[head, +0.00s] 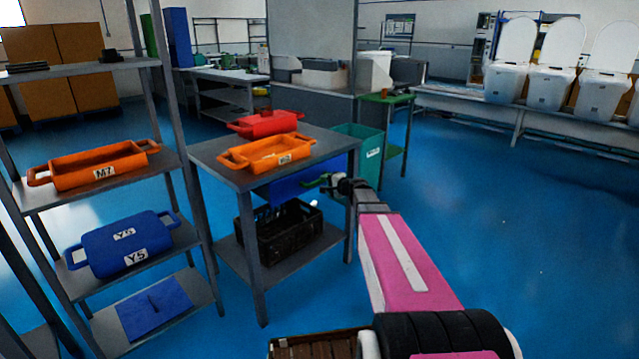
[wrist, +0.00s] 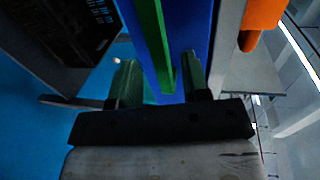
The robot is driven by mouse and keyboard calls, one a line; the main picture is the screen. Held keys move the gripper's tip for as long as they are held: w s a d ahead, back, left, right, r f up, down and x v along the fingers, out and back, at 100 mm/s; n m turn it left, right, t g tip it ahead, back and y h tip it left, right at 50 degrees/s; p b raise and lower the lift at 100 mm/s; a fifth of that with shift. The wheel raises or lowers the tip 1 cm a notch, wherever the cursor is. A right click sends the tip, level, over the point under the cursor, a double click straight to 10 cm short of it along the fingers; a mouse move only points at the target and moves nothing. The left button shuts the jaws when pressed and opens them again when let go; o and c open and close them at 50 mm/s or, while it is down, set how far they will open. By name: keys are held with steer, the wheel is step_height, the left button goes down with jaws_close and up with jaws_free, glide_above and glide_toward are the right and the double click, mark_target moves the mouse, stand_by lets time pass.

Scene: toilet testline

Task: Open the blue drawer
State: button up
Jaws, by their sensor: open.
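The blue drawer (head: 288,187) sits under the top of the grey table. In the wrist view its blue front (wrist: 196,28) rises ahead of my gripper, with a long green handle bar (wrist: 150,35) on it. My gripper (head: 322,182) is at the drawer's right side in the head view. In the wrist view my gripper (wrist: 160,82) is open, with one green finger on each side of the handle's lower end. I cannot tell whether either finger touches the handle.
An orange tray (head: 268,153) and a red pot (head: 266,123) stand on the tabletop (head: 215,160). A black crate (head: 278,238) is on the lower shelf. A teal bin (head: 362,148) stands behind the table. Shelves at left hold trays. Blue floor at right is clear.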

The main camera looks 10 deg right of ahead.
mark_target(321, 182)
steer(key=shift+x, duration=1.95)
